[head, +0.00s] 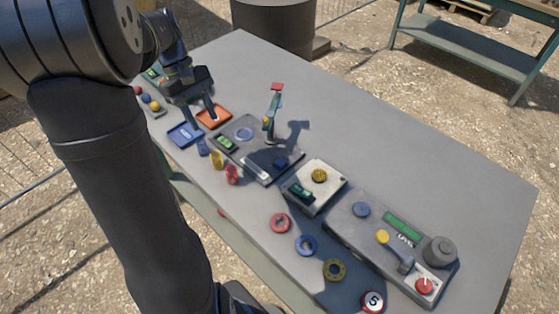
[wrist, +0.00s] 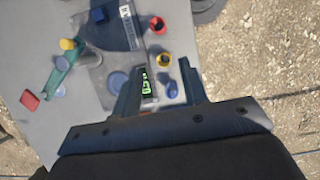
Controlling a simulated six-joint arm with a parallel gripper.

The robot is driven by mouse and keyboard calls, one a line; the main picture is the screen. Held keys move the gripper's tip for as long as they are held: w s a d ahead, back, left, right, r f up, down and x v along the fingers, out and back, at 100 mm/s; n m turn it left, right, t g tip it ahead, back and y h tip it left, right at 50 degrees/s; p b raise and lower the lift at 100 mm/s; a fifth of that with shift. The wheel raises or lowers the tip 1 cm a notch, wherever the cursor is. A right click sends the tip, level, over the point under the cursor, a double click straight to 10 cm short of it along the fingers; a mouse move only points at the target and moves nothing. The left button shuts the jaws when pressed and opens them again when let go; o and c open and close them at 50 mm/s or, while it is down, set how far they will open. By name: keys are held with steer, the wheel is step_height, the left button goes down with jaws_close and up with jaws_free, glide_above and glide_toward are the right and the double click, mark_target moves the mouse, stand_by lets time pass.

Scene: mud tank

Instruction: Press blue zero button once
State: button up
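My gripper (head: 200,118) is at the far left of the table, above the blue and orange trays. In the wrist view its two fingers (wrist: 158,84) are apart with nothing between them. A blue button (head: 280,162) sits on a dark slab in the middle of the table, to the right of my gripper. Another blue button (head: 361,209) sits on the long grey panel (head: 340,222), left of its green display. I cannot read a zero label on either button. My gripper is apart from both.
A green stand with a red top (head: 277,87) rises behind the slab. A blue tray (head: 185,134), orange tray (head: 214,117) and a small green display (head: 225,142) lie near my gripper. Several coloured rings line the front edge. The table's back right is clear.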

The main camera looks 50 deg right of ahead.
jaws_close()
stand_by(1.2)
